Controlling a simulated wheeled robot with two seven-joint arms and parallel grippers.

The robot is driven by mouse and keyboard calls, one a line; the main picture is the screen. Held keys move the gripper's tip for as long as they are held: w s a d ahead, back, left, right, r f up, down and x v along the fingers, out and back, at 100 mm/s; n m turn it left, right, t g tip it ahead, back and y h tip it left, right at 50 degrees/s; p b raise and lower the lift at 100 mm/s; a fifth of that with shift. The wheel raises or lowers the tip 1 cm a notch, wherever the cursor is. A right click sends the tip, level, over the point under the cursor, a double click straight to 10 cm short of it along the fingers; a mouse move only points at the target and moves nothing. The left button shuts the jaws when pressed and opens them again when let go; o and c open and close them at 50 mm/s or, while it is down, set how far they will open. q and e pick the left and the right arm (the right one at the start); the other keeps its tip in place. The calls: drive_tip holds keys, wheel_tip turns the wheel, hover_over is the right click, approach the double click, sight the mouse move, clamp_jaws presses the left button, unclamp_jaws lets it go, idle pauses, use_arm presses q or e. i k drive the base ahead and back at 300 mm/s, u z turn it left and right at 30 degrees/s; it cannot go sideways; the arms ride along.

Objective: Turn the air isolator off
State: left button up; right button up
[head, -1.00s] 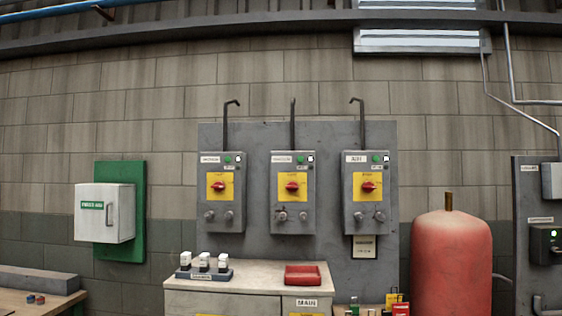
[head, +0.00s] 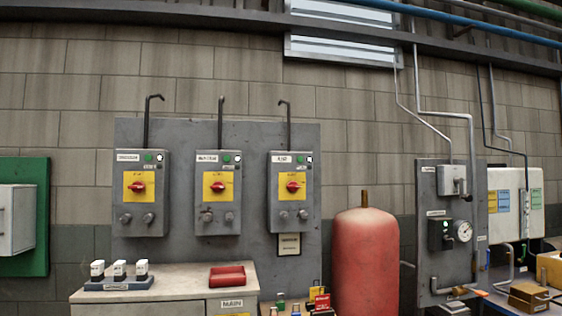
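Three grey isolator boxes hang side by side on a grey backboard (head: 260,135). The right-hand box (head: 293,222) has a short label that appears to read AIR, though it is blurred. It has a red rotary handle (head: 293,187) on a yellow plate, a green lamp or button above and two round knobs below. The left box (head: 140,222) and the middle box (head: 218,224) have the same red handles and yellow plates. The exact handle positions are too small to tell. Neither of my grippers is in view.
A cabinet (head: 175,280) stands below the boxes, with a red tray (head: 227,276) and a rack of white-topped pieces (head: 119,277) on it. A red tank (head: 366,262) stands right of the boxes. Further right are a gauge panel (head: 445,190) with pipes and a cluttered bench.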

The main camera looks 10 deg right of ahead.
sight(293, 186)
drive_tip(key=k, duration=0.6)
drive_tip(key=z, duration=0.4)
drive_tip(key=i, duration=0.5)
drive_tip(key=z, duration=0.85)
drive_tip(key=i, duration=1.3)
